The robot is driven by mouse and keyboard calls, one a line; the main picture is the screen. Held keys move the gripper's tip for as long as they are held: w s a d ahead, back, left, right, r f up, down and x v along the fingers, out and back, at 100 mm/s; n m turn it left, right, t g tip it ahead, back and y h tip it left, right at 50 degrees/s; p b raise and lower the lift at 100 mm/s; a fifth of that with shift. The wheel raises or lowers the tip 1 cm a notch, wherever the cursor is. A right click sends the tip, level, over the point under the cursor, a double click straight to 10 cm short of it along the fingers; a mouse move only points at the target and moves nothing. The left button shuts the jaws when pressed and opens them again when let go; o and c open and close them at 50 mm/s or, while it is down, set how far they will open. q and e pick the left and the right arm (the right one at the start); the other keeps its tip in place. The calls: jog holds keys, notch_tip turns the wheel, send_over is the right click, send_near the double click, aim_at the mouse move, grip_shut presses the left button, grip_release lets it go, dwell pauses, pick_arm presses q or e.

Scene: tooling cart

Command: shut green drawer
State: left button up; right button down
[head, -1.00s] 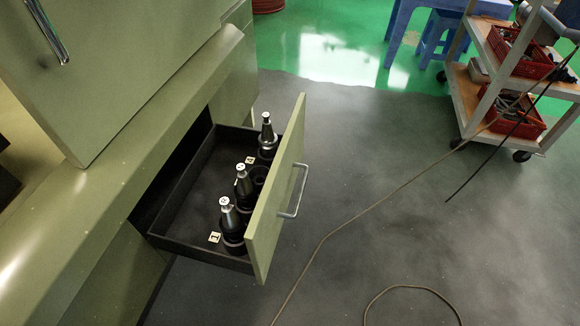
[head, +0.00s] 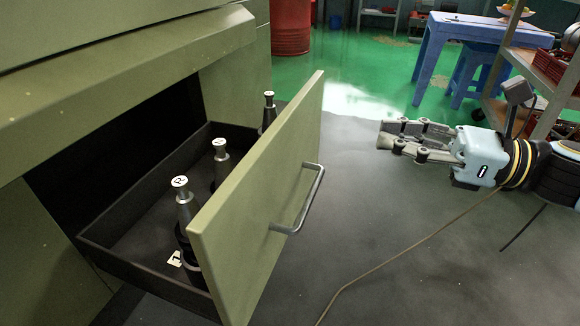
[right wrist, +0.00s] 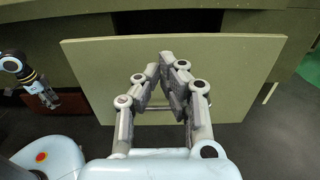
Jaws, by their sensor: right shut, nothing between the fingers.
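The green drawer (head: 262,185) stands pulled out of the green cabinet in the head view. Its front panel carries a metal bar handle (head: 309,203). Several tool holders (head: 187,205) stand upright in its dark tray. My right gripper (head: 382,134) is shut and empty, to the right of the drawer front and apart from it, fingers pointing left. In the right wrist view its fingertips (right wrist: 160,62) point at the drawer's front panel (right wrist: 235,62) and cover part of it. My left gripper (right wrist: 46,96) is small at the left edge there; its jaws cannot be made out.
The cabinet (head: 120,55) surrounds the drawer opening. A blue table (head: 440,45), a blue stool (head: 470,75) and a shelved cart (head: 545,75) stand behind at the right. A cable (head: 400,255) lies over the floor. The floor before the drawer is otherwise clear.

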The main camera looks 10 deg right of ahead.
jog(key=f, duration=0.2)
pick_arm(q)
jog(key=w+d+r+b, duration=0.1)
jog(key=w+r+t+b, duration=0.1)
jog(key=b, duration=0.1)
jog(key=shift+d+r+h+b, duration=0.15)
jog(key=shift+d+h+b, duration=0.15)
jog(key=shift+d, duration=0.05)
pick_arm(e)
send_near(283, 126)
jog(key=x, duration=0.7)
jog(key=shift+a, duration=0.2)
pick_arm(q)
jog(key=shift+a, duration=0.1)
pick_arm(e)
jog(key=shift+w+a, duration=0.1)
